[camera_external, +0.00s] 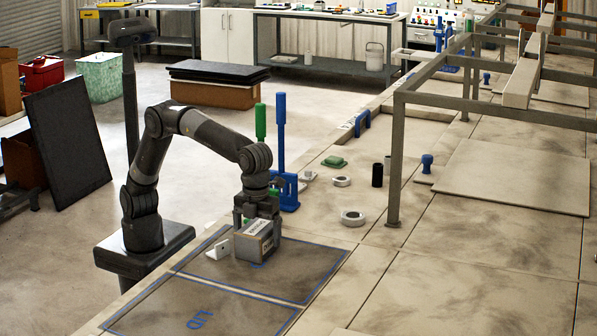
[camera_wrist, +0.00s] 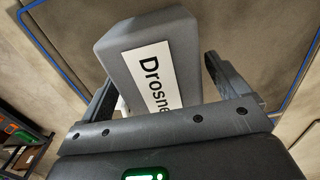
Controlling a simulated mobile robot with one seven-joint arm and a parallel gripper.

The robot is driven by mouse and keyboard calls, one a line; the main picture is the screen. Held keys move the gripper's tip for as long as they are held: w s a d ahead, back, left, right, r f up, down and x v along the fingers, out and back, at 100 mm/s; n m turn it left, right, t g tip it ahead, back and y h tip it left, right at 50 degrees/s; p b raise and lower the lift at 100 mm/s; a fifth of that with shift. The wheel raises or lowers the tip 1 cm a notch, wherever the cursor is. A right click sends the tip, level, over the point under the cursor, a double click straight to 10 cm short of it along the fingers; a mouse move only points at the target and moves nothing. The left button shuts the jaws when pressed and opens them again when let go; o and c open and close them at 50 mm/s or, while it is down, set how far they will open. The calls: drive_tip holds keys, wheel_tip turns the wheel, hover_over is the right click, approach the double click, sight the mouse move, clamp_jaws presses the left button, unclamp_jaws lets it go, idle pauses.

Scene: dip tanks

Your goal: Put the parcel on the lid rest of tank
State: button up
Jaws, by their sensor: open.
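The parcel (camera_external: 250,245) is a grey box with a white label; it is at the far blue-outlined rectangle on the worktop. In the wrist view the parcel (camera_wrist: 120,45) shows its label, with "Drosne" readable and the rest cut off. My gripper (camera_external: 257,212) points down right at the parcel. In the wrist view my gripper (camera_wrist: 162,76) is open, with one finger on each side of the parcel; I cannot tell if they touch it. A nearer blue-outlined rectangle (camera_external: 245,318) bears the blue letters "LID" and is empty. Marking under the parcel is mostly hidden.
A small white bracket (camera_external: 218,249) stands just left of the parcel. A blue lever stand (camera_external: 284,185), a green handle (camera_external: 260,122), white rings (camera_external: 353,217) and a black cylinder (camera_external: 377,175) are behind. A grey frame (camera_external: 396,160) rises at the right.

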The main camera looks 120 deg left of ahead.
sight(257, 227)
wheel_tip(257, 227, up, 11)
drive_tip(key=shift+r, duration=0.35)
idle(0.5)
